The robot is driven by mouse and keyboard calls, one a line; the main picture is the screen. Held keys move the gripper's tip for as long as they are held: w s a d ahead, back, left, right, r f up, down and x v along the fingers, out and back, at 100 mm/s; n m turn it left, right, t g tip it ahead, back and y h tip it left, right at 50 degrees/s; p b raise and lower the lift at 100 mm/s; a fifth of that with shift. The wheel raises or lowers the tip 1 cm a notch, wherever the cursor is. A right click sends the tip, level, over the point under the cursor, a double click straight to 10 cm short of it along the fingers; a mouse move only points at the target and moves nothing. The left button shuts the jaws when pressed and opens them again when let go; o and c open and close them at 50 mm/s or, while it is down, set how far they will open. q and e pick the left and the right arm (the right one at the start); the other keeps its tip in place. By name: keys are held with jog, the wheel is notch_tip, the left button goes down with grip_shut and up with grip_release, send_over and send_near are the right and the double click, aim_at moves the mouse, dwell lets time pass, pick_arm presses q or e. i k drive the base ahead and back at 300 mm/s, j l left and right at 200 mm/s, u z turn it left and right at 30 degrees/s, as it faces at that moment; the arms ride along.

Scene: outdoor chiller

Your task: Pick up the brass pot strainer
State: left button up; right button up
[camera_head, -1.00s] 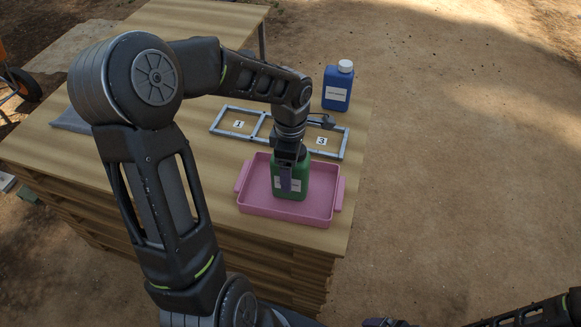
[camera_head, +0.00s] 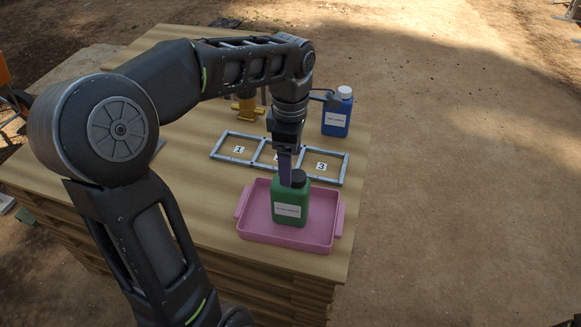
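The brass pot strainer (camera_head: 247,110) is a small golden-yellow fitting standing on the far part of the wooden table, partly behind my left forearm. My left gripper (camera_head: 286,180) points down, well to the near side of the strainer. Its purple finger is beside the black cap of a green jug (camera_head: 290,203); I cannot tell whether it touches. The finger opening is hidden from this angle. The jug stands upright in a pink tray (camera_head: 258,233). My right gripper is out of view.
A grey frame with numbered compartments (camera_head: 236,135) lies flat between strainer and tray; compartments 1 and 3 look empty. A blue jug (camera_head: 337,113) with a white cap stands at the table's right edge. Bare wooden tabletop (camera_head: 190,180) lies left of the tray.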

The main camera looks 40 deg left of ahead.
aim_at(249, 111)
jog(key=u, duration=1.5)
